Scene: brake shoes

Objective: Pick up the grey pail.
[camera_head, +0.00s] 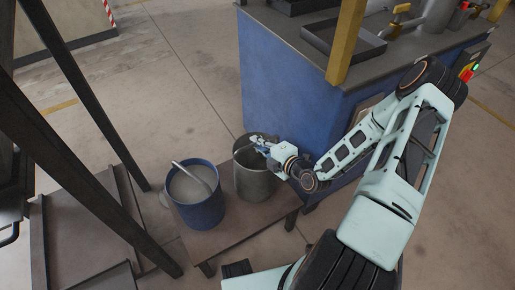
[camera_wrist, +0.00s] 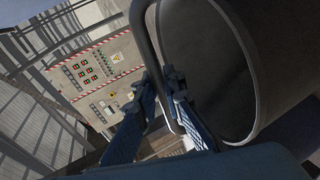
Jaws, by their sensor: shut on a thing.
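The grey pail (camera_head: 257,184) stands upright at the right end of a low brown bench (camera_head: 225,236), beside a blue pail. I cannot tell whether its base touches the bench. My gripper (camera_head: 260,142) is at the pail's rim, reaching in from the right. In the wrist view, the grey pail (camera_wrist: 285,75) fills the right side with its dark mouth in sight. Its curved handle (camera_wrist: 141,28) runs down between the fingers of my gripper (camera_wrist: 162,88), which is shut on it. The fingers hide part of the handle.
The blue pail (camera_head: 200,211) holds pale contents and a light stick-like handle, close to the left of the grey pail. A blue workbench (camera_head: 285,88) stands right behind. Dark posts (camera_head: 75,165) rise at left. Open floor (camera_head: 185,75) lies behind the low bench.

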